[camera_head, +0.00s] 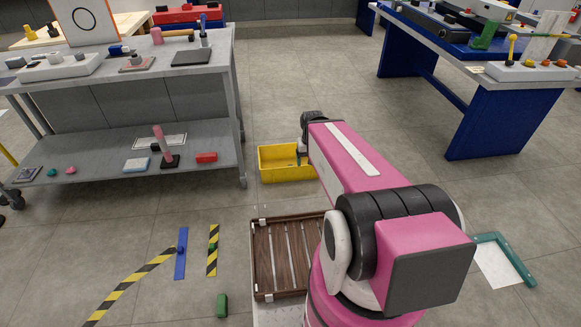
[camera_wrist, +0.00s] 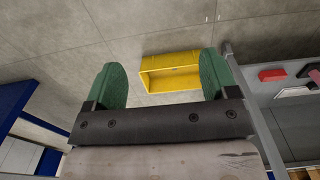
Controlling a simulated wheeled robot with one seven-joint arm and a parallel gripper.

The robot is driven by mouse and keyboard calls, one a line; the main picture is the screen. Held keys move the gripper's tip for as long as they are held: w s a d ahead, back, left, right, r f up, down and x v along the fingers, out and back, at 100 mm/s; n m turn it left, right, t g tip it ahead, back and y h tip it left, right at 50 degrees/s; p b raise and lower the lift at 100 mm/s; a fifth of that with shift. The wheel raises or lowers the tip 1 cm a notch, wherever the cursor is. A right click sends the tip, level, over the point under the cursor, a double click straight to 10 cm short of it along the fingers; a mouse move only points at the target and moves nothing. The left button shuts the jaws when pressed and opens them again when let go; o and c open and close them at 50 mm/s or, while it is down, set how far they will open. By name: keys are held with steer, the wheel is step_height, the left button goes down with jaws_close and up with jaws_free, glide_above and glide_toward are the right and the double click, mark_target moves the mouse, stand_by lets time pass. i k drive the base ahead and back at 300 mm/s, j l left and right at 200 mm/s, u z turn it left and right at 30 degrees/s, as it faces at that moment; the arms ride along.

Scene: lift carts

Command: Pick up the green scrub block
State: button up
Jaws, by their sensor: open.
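A small green block (camera_head: 222,304), which looks like the scrub block, sits on the floor at the bottom of the head view, left of the slatted brown tray. It does not show in the wrist view. My gripper (camera_wrist: 163,80) is open, its two green fingers wide apart with nothing between them. In the head view my gripper (camera_head: 303,150) is mostly hidden behind my arm, near the yellow bin and well away from the green block.
A yellow bin (camera_head: 272,176) stands on the floor beside the grey cart (camera_head: 215,130), whose shelves hold several items. The brown tray (camera_head: 260,262) lies close to my arm. Striped tape and a blue strip (camera_head: 181,262) lie on the floor. A blue table (camera_head: 505,122) stands right.

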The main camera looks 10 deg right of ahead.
mark_target(222, 309)
steer(key=k, duration=0.3)
steer(key=k+u, duration=0.2)
steer(key=u, duration=0.3)
steer(key=k+j+u, duration=0.1)
steer(key=u, duration=0.35)
steer(key=k+l+u, duration=0.2)
steer(key=u, duration=0.15)
steer(key=k+l+u, duration=0.2)
steer(key=l+u, duration=0.15)
steer(key=k+l+u, duration=0.35)
steer(key=k+j, duration=0.2)
steer(key=i+j+z, duration=0.15)
steer(key=i+z, duration=0.2)
steer(key=i+j+z, duration=0.15)
steer(key=z, duration=0.25)
steer(key=i+j, duration=0.05)
